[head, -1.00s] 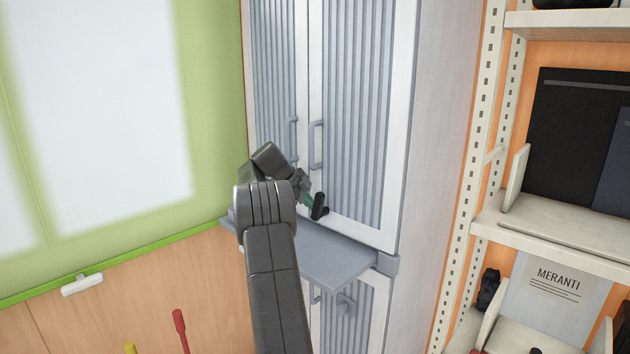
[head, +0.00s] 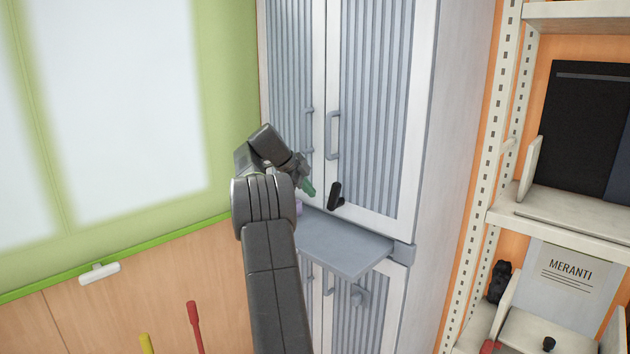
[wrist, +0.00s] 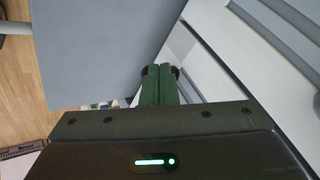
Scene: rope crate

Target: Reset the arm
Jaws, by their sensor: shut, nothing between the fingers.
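My gripper (head: 309,190) has green fingers and is in front of the cabinet, above its grey fold-out shelf. In the wrist view the two green fingers (wrist: 161,84) lie together with nothing between them. A black upright piece (head: 336,196) stands to the right of the fingers, by the lower part of the cabinet door; a gap shows between them in the head view. What it is fixed to or stands on is not clear.
The grey cabinet (head: 369,120) has ribbed doors, shut, with bar handles. Its shelf (head: 345,250) juts out below my gripper. A small purple thing (head: 298,207) is partly hidden behind my arm. An open rack (head: 560,228) stands at right.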

